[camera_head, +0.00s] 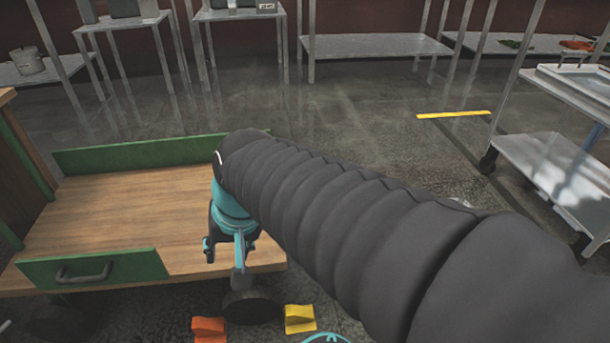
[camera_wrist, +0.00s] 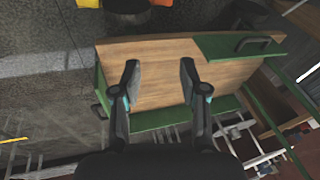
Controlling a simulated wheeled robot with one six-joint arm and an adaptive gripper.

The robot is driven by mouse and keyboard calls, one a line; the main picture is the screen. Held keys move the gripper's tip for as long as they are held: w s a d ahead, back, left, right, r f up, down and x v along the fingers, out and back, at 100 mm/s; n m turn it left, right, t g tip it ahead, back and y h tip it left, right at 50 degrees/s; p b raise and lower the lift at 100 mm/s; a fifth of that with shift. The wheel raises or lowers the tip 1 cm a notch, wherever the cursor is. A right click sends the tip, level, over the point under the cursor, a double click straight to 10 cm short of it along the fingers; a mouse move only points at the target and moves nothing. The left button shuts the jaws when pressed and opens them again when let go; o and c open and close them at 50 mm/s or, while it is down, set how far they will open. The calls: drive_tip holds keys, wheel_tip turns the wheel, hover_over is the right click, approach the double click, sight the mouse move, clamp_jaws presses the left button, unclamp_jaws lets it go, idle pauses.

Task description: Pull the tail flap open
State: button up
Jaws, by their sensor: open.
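A low wooden cart bed (camera_head: 130,205) has a green panel with a dark handle (camera_head: 95,270) at its front left. That handled panel also shows at the upper right of the wrist view (camera_wrist: 238,45). A narrow green end piece (camera_wrist: 99,85) stands at the bed's left edge in the wrist view, with a small dark part beside it. My arm hides this end in the head view. I cannot tell for certain which panel is the tail flap. My gripper (camera_head: 224,250) is open and empty, above the right part of the bed; its fingers (camera_wrist: 159,72) point down over bare wood.
A long green side panel (camera_head: 150,152) runs along the bed's far edge. An orange block (camera_head: 208,329) and a yellow block (camera_head: 299,318) lie on the floor in front. A metal trolley (camera_head: 550,165) stands at the right.

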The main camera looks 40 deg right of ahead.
drive_tip(key=w+d+f+m+t+y+p, duration=0.1)
drive_tip(key=w+d+f+m+y+p, duration=0.2)
drive_tip(key=w+d+m, duration=0.7)
drive_tip(key=w+d+f+m+t+y, duration=0.2)
drive_tip(key=w+d+f+m+y, duration=0.3)
drive_tip(key=m, duration=1)
drive_tip(key=d+f+m+t+h+p, duration=0.1)
drive_tip(key=d+f+m+t+h, duration=0.35)
drive_tip(key=d+m, duration=0.65)
drive_tip(key=d+f+m+t+h+p, duration=0.1)
drive_tip(key=d+f+m+t, duration=0.55)
drive_tip(key=d, duration=0.75)
drive_tip(key=w+a, duration=0.1)
drive_tip(key=w, duration=0.3)
drive_tip(key=w+a+f+m+g, duration=0.1)
drive_tip(key=w, duration=0.3)
drive_tip(key=w+a+f+m, duration=0.1)
drive_tip(key=w, duration=0.3)
drive_tip(key=shift+w+a+g+b, duration=0.15)
drive_tip(key=shift+a+g+b, duration=0.15)
drive_tip(key=shift+g, duration=0.1)
clamp_jaws()
